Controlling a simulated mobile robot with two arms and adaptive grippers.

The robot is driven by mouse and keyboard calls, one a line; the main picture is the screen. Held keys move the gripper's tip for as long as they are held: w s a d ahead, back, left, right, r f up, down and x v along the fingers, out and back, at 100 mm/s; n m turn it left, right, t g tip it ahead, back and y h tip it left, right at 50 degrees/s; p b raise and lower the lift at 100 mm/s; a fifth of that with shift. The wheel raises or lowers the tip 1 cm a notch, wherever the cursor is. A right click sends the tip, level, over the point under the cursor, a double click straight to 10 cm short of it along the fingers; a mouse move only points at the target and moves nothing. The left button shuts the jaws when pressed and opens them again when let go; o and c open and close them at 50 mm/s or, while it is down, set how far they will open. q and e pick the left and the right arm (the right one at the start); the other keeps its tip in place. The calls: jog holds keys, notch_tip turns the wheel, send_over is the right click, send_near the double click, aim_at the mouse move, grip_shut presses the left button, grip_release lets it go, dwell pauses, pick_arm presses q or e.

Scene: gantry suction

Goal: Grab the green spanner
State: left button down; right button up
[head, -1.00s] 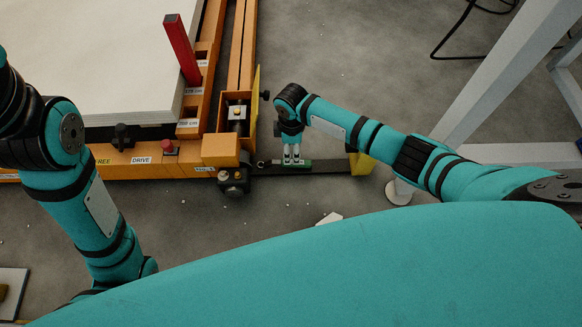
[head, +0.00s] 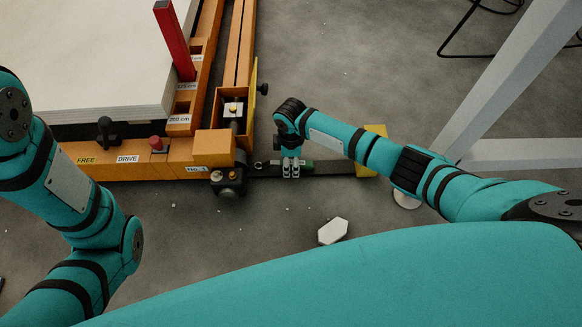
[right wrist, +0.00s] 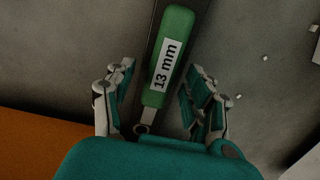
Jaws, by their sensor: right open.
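The green spanner (head: 307,164) lies on a dark bar (head: 335,170) beside the orange frame. In the right wrist view its green handle (right wrist: 178,38) carries a white "13 mm" label, and its ring end (right wrist: 141,128) points toward my palm. My right gripper (head: 291,170) is at the spanner and hides part of it in the head view. In the right wrist view the open right gripper (right wrist: 163,95) has one finger on each side of the handle, with gaps between. My left arm shows at the left, but its gripper is out of view.
An orange machine frame (head: 212,148) with a white slab (head: 100,50) and an upright red post (head: 176,42) stands at the left. A yellow block (head: 368,160) is at the bar's right end. A white hexagonal piece (head: 333,231) lies on the floor. A white leg (head: 505,85) rises at the right.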

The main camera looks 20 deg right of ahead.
jog(key=shift+c, duration=0.3)
grip_shut()
jog(key=shift+r, duration=0.1)
